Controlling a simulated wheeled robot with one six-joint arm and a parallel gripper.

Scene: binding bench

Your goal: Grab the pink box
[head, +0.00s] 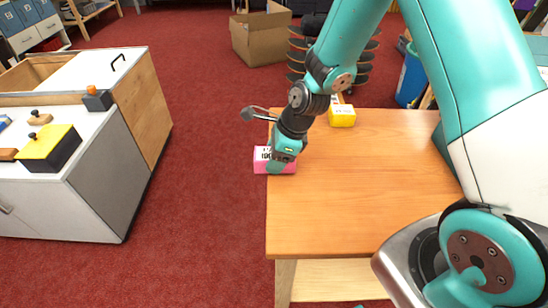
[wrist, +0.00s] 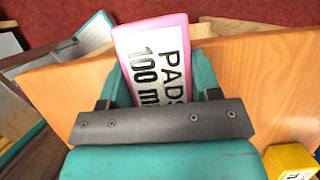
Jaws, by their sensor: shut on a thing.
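The pink box (head: 261,160) is at the left edge of the wooden bench in the head view, partly hidden by my gripper. I cannot tell whether the box touches the bench.
A yellow box (head: 342,116) stands at the bench's far edge; it also shows in the wrist view (wrist: 291,160). The wooden bench top (head: 350,200) is otherwise clear. A white cabinet (head: 90,190) stands left across red carpet. A cardboard box (head: 258,38) is behind.

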